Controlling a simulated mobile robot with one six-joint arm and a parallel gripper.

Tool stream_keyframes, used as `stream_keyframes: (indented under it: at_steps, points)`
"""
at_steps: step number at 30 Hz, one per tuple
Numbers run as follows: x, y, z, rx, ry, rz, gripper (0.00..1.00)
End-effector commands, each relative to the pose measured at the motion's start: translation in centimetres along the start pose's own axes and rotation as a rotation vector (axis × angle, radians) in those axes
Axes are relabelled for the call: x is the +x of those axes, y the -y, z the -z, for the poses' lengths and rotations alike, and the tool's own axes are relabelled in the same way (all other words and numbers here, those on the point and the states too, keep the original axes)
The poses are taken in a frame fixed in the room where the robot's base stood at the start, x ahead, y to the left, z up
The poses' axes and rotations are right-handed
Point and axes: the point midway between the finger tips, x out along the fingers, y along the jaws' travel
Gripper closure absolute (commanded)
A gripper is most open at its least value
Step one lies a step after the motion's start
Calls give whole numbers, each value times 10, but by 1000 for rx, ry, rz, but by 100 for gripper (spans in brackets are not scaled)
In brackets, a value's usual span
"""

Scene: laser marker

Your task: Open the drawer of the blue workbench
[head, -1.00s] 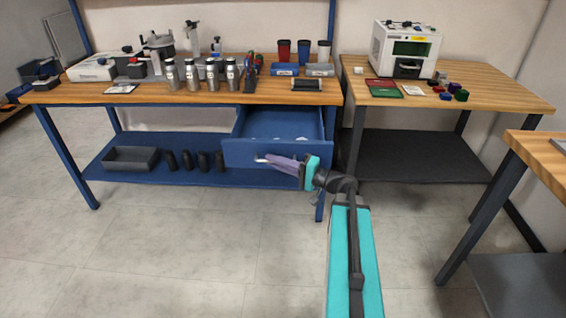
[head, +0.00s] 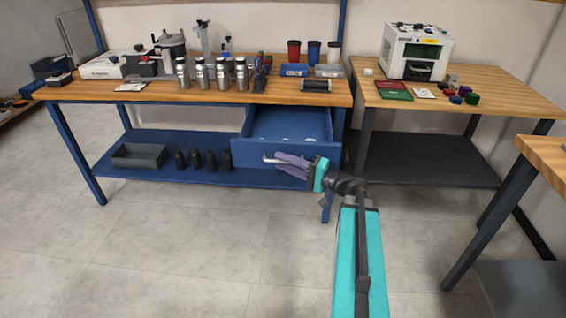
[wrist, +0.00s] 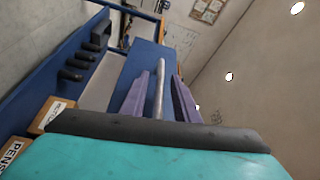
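The blue workbench (head: 62,150) stands at the left with a wooden top. Its blue drawer (head: 250,153) is pulled out well past the bench's front edge, and its inside shows from above with a few small pale spots on the floor. My gripper (head: 275,158) is at the drawer's front in the head view. In the wrist view, the grey bar handle (wrist: 159,92) runs between my two purple fingers (wrist: 160,90). A gap shows on each side of the bar, so the fingers are open around it.
Steel bottles (head: 222,75) and cups stand on the bench top. A grey bin (head: 139,155) and several black cylinders are on the lower shelf. A second table (head: 480,95) with a white machine (head: 412,52) stands right. The floor before the bench is clear.

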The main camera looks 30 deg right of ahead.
Motion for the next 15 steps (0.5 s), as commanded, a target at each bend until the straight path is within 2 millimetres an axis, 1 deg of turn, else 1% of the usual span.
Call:
stream_keyframes:
  at_steps: [8, 15]
  points:
    - [-29, 0, 1, 0, -4, -1, 72]
    - [-61, 0, 0, 0, -3, 0, 72]
